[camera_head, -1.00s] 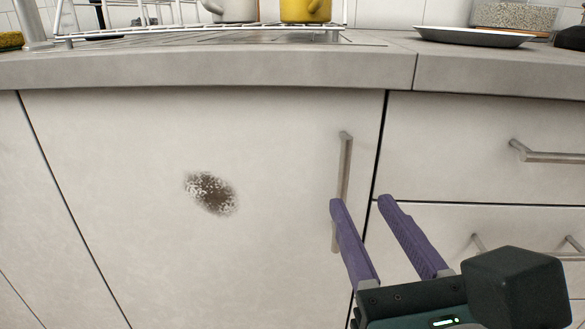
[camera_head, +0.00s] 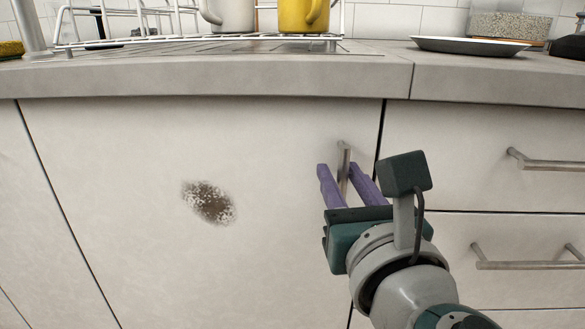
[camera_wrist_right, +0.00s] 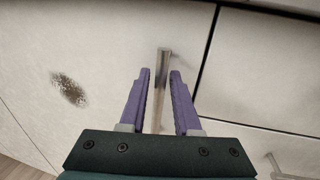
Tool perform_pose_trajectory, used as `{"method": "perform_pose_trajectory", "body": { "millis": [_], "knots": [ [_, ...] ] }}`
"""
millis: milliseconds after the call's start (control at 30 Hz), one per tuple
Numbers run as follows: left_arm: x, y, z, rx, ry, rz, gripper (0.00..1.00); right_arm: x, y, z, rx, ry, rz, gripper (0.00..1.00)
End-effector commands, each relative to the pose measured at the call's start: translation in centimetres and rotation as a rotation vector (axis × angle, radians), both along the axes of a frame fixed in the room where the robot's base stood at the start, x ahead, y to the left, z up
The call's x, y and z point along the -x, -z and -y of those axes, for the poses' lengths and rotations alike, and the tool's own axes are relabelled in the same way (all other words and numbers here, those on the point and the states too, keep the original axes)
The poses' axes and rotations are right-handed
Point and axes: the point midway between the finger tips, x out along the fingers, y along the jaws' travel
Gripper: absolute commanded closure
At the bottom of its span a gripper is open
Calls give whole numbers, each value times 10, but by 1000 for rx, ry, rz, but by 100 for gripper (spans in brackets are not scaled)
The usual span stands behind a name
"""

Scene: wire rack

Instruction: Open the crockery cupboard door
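The cupboard door (camera_head: 120,165) is a pale panel with a dark speckled stain, and it is shut, flush under the worktop. Its vertical metal handle (camera_head: 344,160) is near the door's right edge. My right gripper (camera_head: 337,167) is open at the handle, its purple fingers one on each side of the bar. In the right wrist view the handle (camera_wrist_right: 163,70) runs between the spread fingers with gaps to both, and its lower part is hidden by the gripper. My left gripper is not in view.
Drawers with horizontal handles (camera_head: 545,164) are to the right of the door. The worktop edge (camera_head: 200,82) runs above. On it stand a wire rack (camera_head: 190,39) with a white mug and a yellow mug (camera_head: 300,15), and a dark plate (camera_head: 470,45). The space before the door's left part is clear.

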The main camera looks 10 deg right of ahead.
Motion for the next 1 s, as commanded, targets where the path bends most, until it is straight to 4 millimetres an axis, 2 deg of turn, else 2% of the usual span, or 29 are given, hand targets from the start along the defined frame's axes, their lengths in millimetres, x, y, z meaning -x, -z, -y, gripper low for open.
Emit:
{"method": "perform_pose_trajectory", "body": {
  "millis": [33,267,1000],
  "knots": [
    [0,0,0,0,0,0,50,0,0,0,0,0,0,76],
    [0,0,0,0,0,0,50,0,0,0,0,0,0,100],
    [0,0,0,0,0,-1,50,0,0,0,0,0,0,100]
  ]
}}
